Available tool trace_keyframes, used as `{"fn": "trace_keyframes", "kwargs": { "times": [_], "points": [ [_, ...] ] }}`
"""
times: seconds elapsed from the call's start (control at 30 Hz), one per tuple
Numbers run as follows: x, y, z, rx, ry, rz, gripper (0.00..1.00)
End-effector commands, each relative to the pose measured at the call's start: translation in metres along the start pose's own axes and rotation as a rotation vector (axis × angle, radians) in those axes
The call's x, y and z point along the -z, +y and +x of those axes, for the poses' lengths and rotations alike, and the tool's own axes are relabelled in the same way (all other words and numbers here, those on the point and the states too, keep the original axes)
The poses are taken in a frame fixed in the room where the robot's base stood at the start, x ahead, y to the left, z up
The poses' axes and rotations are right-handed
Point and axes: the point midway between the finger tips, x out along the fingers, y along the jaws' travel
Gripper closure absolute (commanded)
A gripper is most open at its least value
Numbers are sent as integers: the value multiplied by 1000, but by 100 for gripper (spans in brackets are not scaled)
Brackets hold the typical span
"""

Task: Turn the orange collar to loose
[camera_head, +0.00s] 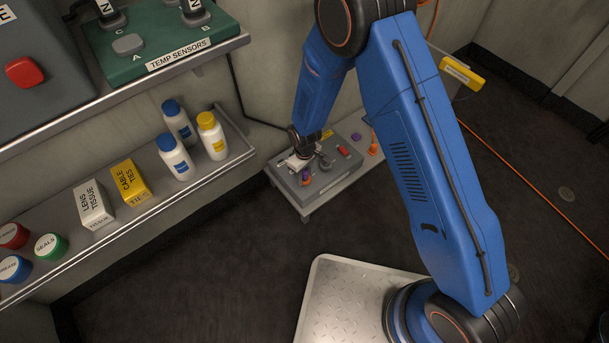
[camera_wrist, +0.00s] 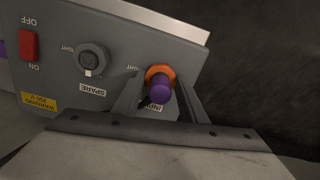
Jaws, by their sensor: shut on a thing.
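The orange collar (camera_wrist: 159,71) sits around the base of a purple plug (camera_wrist: 161,90) on the face of a grey box (camera_wrist: 120,35) in the wrist view. My gripper (camera_wrist: 161,76) is shut on the orange collar, one finger on each side. A label beside the collar is partly hidden by my fingers, and the collar's turn mark cannot be read.
Next to the collar are a grey knob (camera_wrist: 93,59) marked SPARE and a red switch (camera_wrist: 29,45). A small orange-based object (camera_head: 373,149) stands at the box's right. A shelf (camera_head: 225,160) with bottles and boxes is on the left.

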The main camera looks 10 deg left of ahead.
Motion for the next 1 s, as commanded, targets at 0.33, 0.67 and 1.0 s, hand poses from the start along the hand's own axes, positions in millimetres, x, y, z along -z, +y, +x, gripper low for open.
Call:
{"fn": "trace_keyframes", "kwargs": {
  "times": [0.33, 0.67, 1.0],
  "points": [
    [0, 0, 0, 0, 1, -47, 84],
    [0, 0, 0, 0, 0, -47, 55],
    [0, 0, 0, 0, 0, -46, 43]
  ]
}}
